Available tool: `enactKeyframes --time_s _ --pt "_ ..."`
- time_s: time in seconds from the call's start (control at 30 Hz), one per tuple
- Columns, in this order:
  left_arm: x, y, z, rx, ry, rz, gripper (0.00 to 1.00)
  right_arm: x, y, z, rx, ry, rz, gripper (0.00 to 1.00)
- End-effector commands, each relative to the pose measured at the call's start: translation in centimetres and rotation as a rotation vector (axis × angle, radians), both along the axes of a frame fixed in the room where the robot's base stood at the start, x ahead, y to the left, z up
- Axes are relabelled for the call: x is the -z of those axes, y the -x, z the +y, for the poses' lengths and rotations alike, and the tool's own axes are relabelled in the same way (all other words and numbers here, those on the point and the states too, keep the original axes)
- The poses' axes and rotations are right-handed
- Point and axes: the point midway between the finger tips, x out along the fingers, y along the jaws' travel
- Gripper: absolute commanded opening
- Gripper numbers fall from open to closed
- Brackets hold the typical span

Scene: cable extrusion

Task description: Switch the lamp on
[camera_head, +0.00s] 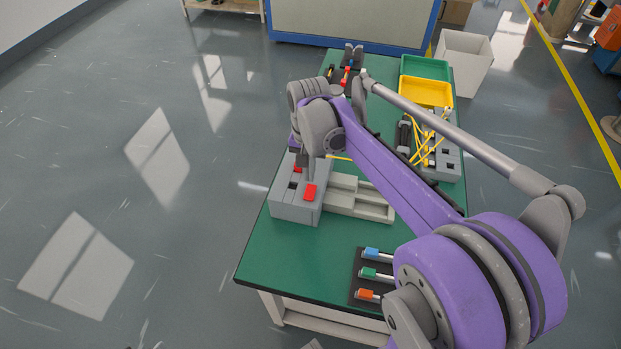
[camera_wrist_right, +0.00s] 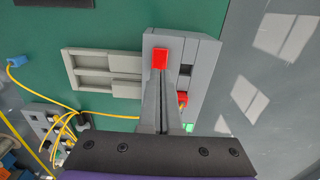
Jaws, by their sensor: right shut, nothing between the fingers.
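A grey box (camera_head: 290,209) with a red switch or button (camera_head: 310,192) on its top stands near the left edge of the green table. In the right wrist view the box (camera_wrist_right: 205,60) shows the same red square (camera_wrist_right: 160,58) and a second red part (camera_wrist_right: 183,98). My right gripper (camera_wrist_right: 161,76) is shut and empty, its tips at the near edge of the red square; I cannot tell whether they touch it. In the head view my right arm partly covers the box. A small green spot (camera_wrist_right: 188,127) shows beside the fingers. No lamp is clearly recognisable. My left gripper is out of view.
The green table (camera_head: 290,260) carries a pale grey slotted fixture (camera_head: 360,200) joined to the box, and a black rack with coloured handles (camera_head: 368,274). Farther back are a yellow tray (camera_head: 425,92), a green tray (camera_head: 425,67) and yellow cables (camera_head: 424,142). The table's front left corner is clear.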

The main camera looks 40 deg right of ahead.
Motion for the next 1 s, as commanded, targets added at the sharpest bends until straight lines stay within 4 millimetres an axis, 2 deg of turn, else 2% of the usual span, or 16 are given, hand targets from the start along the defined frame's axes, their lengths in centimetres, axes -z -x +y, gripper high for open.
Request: enactKeyframes --time_s 0.2,0.4,0.57,1.0 --pt "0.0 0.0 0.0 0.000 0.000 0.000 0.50 -4.7 0.5 0.6 -0.001 0.000 0.001 0.00" --pt "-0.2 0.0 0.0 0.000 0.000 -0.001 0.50 -7.4 0.8 0.9 -0.001 0.000 0.001 0.00" --pt "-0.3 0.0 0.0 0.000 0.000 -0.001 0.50 -8.1 0.9 1.0 -0.001 0.000 0.001 0.00" --pt "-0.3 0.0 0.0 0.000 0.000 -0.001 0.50 -8.1 0.9 1.0 -0.001 0.000 0.001 0.00"
